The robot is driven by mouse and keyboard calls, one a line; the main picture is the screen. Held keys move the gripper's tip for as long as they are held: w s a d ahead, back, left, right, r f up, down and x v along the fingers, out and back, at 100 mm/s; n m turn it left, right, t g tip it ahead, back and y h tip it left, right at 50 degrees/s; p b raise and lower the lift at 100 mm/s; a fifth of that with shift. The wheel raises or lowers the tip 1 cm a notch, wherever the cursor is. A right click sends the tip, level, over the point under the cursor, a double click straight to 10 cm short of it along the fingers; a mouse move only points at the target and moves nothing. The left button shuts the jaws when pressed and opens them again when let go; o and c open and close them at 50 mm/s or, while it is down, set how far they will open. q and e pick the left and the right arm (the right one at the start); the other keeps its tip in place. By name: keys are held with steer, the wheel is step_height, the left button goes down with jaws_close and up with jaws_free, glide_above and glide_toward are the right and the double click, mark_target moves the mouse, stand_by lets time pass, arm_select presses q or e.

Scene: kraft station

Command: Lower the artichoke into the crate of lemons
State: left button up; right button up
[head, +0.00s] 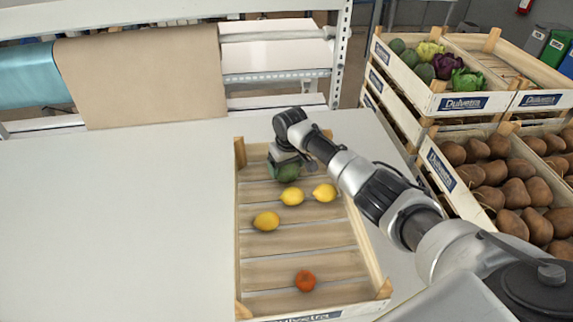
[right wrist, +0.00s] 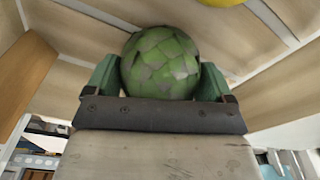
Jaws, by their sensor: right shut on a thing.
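The green artichoke (head: 289,172) is at the far end of the wooden crate (head: 262,272), partly hidden by my right gripper. My right gripper (head: 283,166) is shut on the artichoke; the right wrist view shows the artichoke (right wrist: 160,63) between the two green fingers. It is inside the crate's outline, close to the slats; I cannot tell whether it touches them. Three lemons are in the crate: one (head: 292,196) just in front of the artichoke, one (head: 324,192) to its right, one (head: 266,221) nearer. My left gripper is not in view.
A red-orange tomato-like fruit (head: 305,281) lies at the crate's near end. The white table (head: 120,220) is clear on the left. Stacked crates of potatoes (head: 500,180) and vegetables (head: 430,62) stand at the right. A brown paper roll (head: 140,75) hangs behind.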

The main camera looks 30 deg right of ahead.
steer(key=shift+f, duration=0.15)
steer(key=o, duration=0.9)
steer(key=r, duration=0.3)
steer(key=s+r+b, duration=0.1)
steer(key=r, duration=0.3)
steer(key=r+b, duration=0.1)
steer(key=r, duration=0.2)
steer(key=shift+s+r, duration=0.2)
steer(key=shift+r, duration=0.2)
